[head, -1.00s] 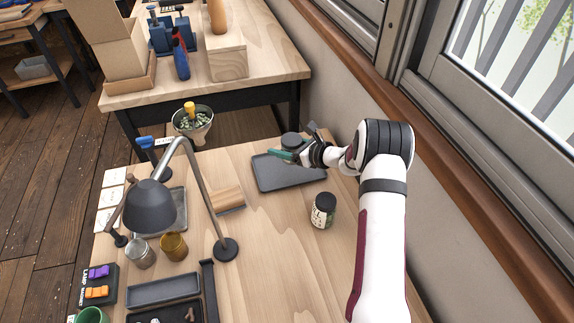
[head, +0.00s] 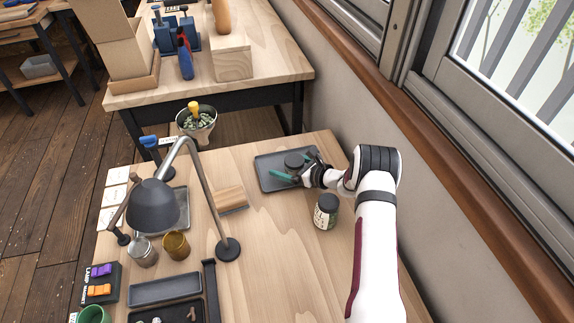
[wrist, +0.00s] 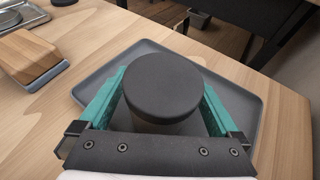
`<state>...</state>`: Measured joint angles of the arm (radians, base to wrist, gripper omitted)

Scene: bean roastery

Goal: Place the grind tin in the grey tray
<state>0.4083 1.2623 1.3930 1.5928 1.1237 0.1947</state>
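The grind tin (head: 293,159), with a round dark lid, is at the grey tray (head: 263,178), over its right part. In the wrist view the tin's lid (wrist: 164,84) fills the middle, with a little of the pale body below it. My gripper (head: 296,168) has its teal fingers on both sides of the tin, against it as far as I can see. The gripper also shows in the wrist view (wrist: 165,95). The tray (wrist: 262,92) lies flat behind and around the tin. The tin's base is hidden, so contact with the tray floor cannot be seen directly.
A dark-lidded jar with a label (head: 326,212) stands in front of the tray, close to my arm. A wooden block (head: 230,199) lies left of the tray, near the grey lamp (head: 153,205). The wall and window border the right side. The table centre is clear.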

